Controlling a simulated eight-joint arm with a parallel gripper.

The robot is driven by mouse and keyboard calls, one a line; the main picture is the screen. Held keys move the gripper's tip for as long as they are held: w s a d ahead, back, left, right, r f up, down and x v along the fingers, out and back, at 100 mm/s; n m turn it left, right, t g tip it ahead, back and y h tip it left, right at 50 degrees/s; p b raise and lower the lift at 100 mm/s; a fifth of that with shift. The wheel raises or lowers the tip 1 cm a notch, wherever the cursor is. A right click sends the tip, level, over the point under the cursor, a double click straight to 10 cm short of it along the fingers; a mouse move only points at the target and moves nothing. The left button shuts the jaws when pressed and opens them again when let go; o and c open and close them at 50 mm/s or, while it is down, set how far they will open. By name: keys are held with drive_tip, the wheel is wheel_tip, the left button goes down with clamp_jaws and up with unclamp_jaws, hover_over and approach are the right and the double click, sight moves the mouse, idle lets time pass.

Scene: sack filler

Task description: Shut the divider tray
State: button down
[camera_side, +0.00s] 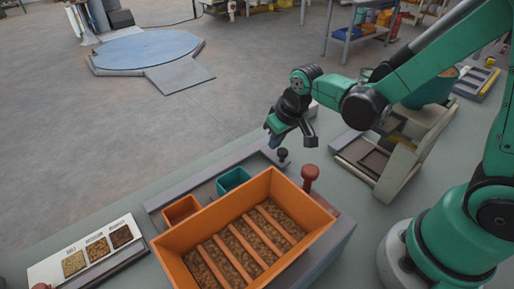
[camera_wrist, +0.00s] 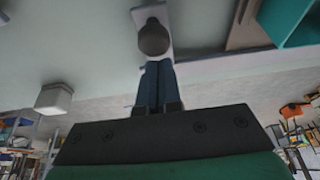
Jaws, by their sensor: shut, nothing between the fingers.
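A large orange box (camera_side: 206,244) with several parallel slats over brown grain stands at the front of the bench. Behind it a long, low grey tray (camera_side: 157,206) holds a small orange bin (camera_side: 181,209) and a teal bin (camera_side: 233,180), also in the wrist view (camera_wrist: 296,24). I cannot tell for certain which is the divider tray. A dark knob (camera_side: 283,154) stands at the low tray's right end; it also shows in the wrist view (camera_wrist: 154,39). My gripper (camera_side: 270,139) is shut and empty, near the knob; its blue fingers point toward it in the wrist view (camera_wrist: 156,66).
A red knob (camera_side: 310,175) stands at the orange box's right corner. A beige machine (camera_side: 402,160) is on the right of the bench. A sample board (camera_side: 85,254) lies at the left. A pale cup-like object (camera_wrist: 53,99) shows in the wrist view.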

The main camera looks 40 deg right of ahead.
drive_tip(key=s, duration=0.8)
drive_tip(key=shift+s, duration=0.1)
